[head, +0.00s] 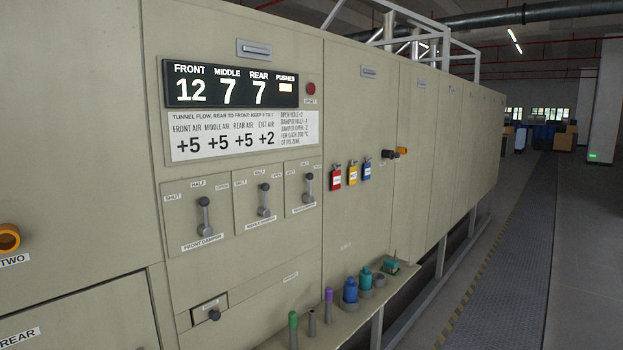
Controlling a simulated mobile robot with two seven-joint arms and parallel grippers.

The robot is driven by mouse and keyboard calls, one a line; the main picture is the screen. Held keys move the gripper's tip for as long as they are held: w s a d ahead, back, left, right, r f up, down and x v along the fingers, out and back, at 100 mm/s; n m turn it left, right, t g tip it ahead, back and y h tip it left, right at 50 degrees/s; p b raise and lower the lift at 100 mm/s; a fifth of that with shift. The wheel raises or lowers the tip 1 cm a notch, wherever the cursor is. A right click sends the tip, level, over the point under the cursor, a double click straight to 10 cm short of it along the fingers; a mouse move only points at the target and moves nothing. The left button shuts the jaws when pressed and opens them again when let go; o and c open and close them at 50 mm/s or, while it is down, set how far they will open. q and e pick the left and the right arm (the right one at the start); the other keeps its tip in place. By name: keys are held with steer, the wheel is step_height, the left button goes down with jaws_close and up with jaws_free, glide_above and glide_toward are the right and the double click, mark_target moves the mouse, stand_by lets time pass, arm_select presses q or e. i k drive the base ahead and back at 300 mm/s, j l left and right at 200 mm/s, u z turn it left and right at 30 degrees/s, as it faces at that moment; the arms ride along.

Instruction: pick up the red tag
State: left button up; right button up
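The red tag (335,178) hangs on the beige furnace panel, right of the damper levers, in the head view. It has a small white label and hangs at the left of a row of three. A yellow tag (352,174) hangs beside it, then a blue tag (367,171). The red tag hangs clear of any gripper in view. Neither my left nor my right gripper shows in the head view.
A display (230,86) sits above three damper levers, including the front damper lever (204,216). A narrow shelf (340,322) below the tags holds several pegs and blue bottles (350,291). A black-and-orange knob (400,151) sticks out right of the tags. The walkway (510,250) at right is clear.

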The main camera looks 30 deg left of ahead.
mark_target(336, 174)
steer(key=i+l+u, duration=0.15)
steer(key=u, duration=0.3)
steer(key=i+l+u, duration=0.55)
steer(key=u, duration=0.3)
steer(key=i+l+u, duration=0.15)
steer(key=l+u, duration=0.7)
steer(key=i+j, duration=0.05)
